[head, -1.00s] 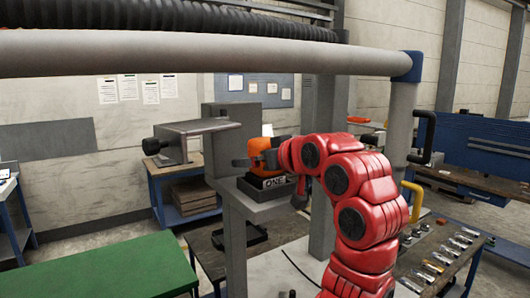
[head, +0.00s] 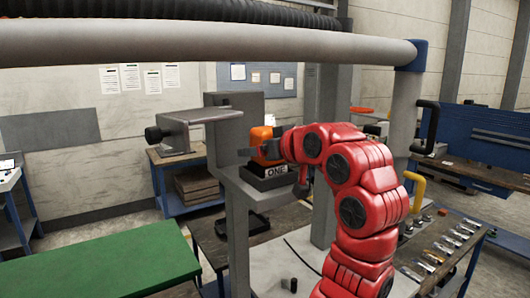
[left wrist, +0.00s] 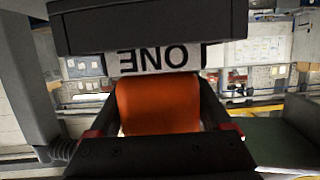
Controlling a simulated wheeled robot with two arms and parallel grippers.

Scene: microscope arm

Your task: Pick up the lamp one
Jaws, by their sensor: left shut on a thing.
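The lamp one has an orange body (head: 264,136) and a black base with a white "ONE" label (head: 277,170). It is upright at a grey bracket's shelf (head: 258,197); I cannot tell whether its base touches the shelf. My left gripper (head: 264,150), on the red arm, is shut on the orange body. In the left wrist view the orange body (left wrist: 158,103) sits between the fingers, with the upside-down label (left wrist: 160,59) and dark base (left wrist: 150,27) beyond. My right gripper is not in view.
A thick grey pipe (head: 200,48) crosses above, with a grey post (head: 398,115) at right. A grey boxed unit (head: 190,131) juts left of the lamp. A green-topped table (head: 100,262) stands lower left; a bench with several tools (head: 440,250) stands lower right.

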